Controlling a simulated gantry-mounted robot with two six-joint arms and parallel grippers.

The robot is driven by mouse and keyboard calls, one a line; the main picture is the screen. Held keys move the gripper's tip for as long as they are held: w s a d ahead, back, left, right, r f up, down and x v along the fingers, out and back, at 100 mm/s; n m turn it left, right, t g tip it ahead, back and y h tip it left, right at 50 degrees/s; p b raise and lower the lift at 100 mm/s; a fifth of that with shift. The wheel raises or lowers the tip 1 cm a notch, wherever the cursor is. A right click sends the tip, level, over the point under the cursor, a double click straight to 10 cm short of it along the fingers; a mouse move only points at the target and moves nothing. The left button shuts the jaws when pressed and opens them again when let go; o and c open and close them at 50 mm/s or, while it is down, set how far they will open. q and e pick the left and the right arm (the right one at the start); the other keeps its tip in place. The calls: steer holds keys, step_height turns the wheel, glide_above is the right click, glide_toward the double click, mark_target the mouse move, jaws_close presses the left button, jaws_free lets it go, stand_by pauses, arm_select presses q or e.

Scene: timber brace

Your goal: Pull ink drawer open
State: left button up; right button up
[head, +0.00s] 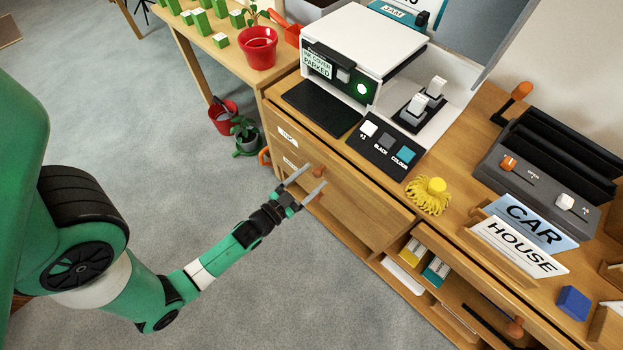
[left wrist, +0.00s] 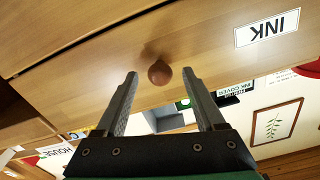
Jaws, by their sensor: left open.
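The ink drawer (head: 348,184) is in the wooden cabinet's front, and its face looks flush with the cabinet. In the left wrist view its face (left wrist: 215,50) carries an upside-down INK label (left wrist: 267,28) and a round brown knob (left wrist: 160,72). The knob also shows in the head view (head: 318,171). My left gripper (head: 306,186) is open in front of the drawer. In the left wrist view its fingertips (left wrist: 160,76) are on either side of the knob, with a visible gap on both sides. I cannot tell how deep the knob sits between them. My right gripper is in neither view.
A printer-like machine (head: 365,40) with a black pad and button panel (head: 385,145) stands on the cabinet top. An open shelf (head: 425,270) is below. The grey floor at left is mostly clear.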

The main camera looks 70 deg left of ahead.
arm_select(q)
steer(key=shift+w+a, duration=0.1)
steer(key=shift+w, duration=0.1)
jaws_close()
stand_by(1.3)
